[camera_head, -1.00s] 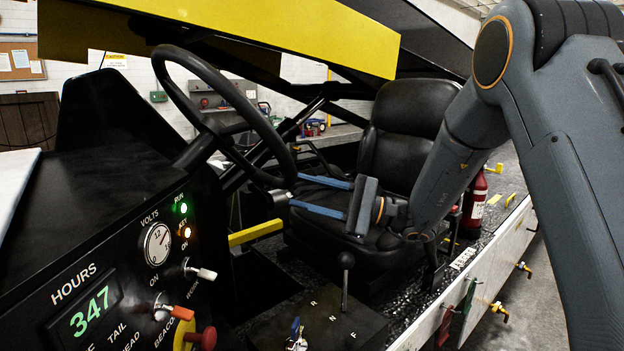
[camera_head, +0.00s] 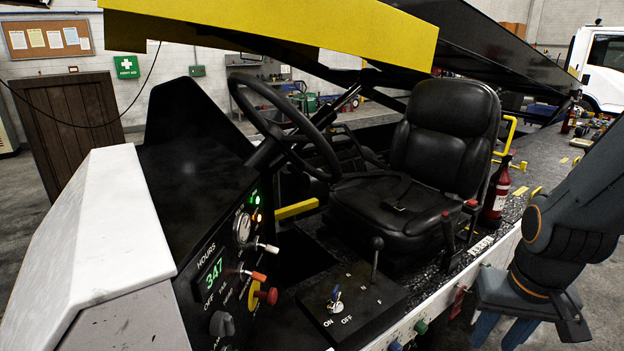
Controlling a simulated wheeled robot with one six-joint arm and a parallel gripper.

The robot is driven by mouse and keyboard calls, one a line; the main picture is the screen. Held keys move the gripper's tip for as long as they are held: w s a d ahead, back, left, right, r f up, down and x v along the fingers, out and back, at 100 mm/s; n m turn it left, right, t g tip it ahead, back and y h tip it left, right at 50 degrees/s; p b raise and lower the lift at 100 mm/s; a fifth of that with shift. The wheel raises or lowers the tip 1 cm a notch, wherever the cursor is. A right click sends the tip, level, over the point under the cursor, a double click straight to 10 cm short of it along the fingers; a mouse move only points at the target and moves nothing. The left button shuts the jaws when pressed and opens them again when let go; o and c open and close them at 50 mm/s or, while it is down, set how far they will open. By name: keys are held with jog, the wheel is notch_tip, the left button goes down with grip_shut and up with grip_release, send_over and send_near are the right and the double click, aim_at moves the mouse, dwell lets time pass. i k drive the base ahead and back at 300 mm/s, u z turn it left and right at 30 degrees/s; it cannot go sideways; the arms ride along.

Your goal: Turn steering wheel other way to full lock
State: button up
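The black steering wheel (camera_head: 326,150) stands tilted on its column, left of the driver's seat, at the side of the black dash console. Nothing touches its rim. My gripper (camera_head: 502,334) is at the lower right, outside the loader's white side panel and well apart from the wheel. Its blue fingers point down with a gap between them. It is open and appears empty; the fingertips are close to the bottom edge of the picture.
The black seat (camera_head: 440,150) stands right of the wheel. A red fire extinguisher (camera_head: 497,190) is beside it. The gear lever (camera_head: 375,258) and a switch panel (camera_head: 350,305) lie in front. A yellow beam (camera_head: 270,30) passes over the wheel. The dash (camera_head: 205,165) carries knobs and a display.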

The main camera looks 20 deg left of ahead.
aim_at(312, 135)
jog(key=u, duration=1.1)
jog(key=i, duration=0.65)
jog(key=z, duration=0.2)
